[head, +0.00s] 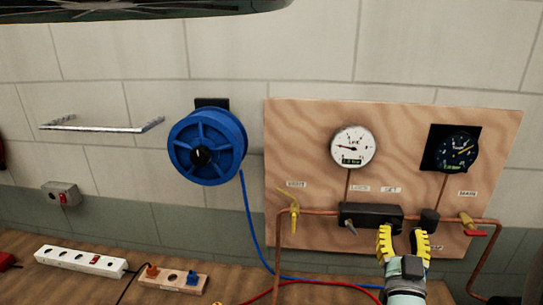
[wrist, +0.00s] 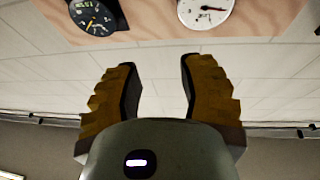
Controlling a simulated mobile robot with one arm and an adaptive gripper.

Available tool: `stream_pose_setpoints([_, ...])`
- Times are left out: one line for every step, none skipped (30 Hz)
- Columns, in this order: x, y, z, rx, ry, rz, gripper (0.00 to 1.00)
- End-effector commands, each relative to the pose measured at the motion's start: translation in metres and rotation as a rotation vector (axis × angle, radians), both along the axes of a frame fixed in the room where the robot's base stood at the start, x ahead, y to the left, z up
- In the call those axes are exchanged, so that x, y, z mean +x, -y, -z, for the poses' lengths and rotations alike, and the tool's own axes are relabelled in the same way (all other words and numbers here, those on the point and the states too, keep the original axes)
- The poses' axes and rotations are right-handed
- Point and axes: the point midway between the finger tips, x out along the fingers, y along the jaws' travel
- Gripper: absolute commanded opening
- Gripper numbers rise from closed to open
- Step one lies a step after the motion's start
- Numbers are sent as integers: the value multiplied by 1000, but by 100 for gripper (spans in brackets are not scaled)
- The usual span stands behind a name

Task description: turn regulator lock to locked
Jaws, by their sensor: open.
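A black regulator block (head: 372,215) sits on the copper pipe on the plywood panel, with small labels above it, apparently reading LOCK and SET. A small light mark or lever shows at its left end; I cannot tell the lock's position. A dark round knob (head: 430,217) is on the pipe right of the block. My gripper (head: 404,240) is open and empty, pointing up in front of the block's right end and the knob, and partly covers the panel there. In the wrist view its two yellow-padded fingers (wrist: 157,68) are apart with nothing between them.
The plywood panel (head: 300,130) carries a white gauge (head: 352,147) and a black gauge (head: 458,149). A yellow valve (head: 294,207) is left, a red-and-yellow valve (head: 473,225) right. A blue hose reel (head: 207,147) hangs left. Power strips (head: 80,261) and hoses lie on the bench.

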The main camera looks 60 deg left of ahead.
Motion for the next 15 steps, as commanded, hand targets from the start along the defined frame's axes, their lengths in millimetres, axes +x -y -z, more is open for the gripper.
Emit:
stream_pose_setpoints([2, 6, -12, 14, 18, 14, 39])
stream_pose_setpoints([3, 9, -17, 23, 30, 21, 39])
stream_pose_setpoints([3, 12, -24, 35, 46, 28, 39])
stream_pose_setpoints([4, 15, -29, 43, 56, 34, 39])
stream_pose_setpoints([4, 18, -34, 50, 67, 41, 39])
stream_pose_setpoints([5, 22, -40, 60, 82, 49, 39])
stream_pose_setpoints([5, 25, -45, 68, 95, 56, 39])
stream_pose_setpoints([5, 28, -50, 78, 108, 62, 39])
stream_pose_setpoints([6, 32, -57, 89, 123, 71, 39])
stream_pose_setpoints([6, 35, -62, 97, 134, 77, 39])
stream_pose_setpoints([6, 38, -66, 104, 145, 84, 39])
stream_pose_setpoints([6, 42, -73, 115, 161, 93, 39])
stream_pose_setpoints([6, 45, -78, 123, 174, 100, 39])
stream_pose_setpoints([6, 49, -83, 131, 186, 107, 39])
stream_pose_setpoints([5, 52, -88, 140, 202, 114, 39])
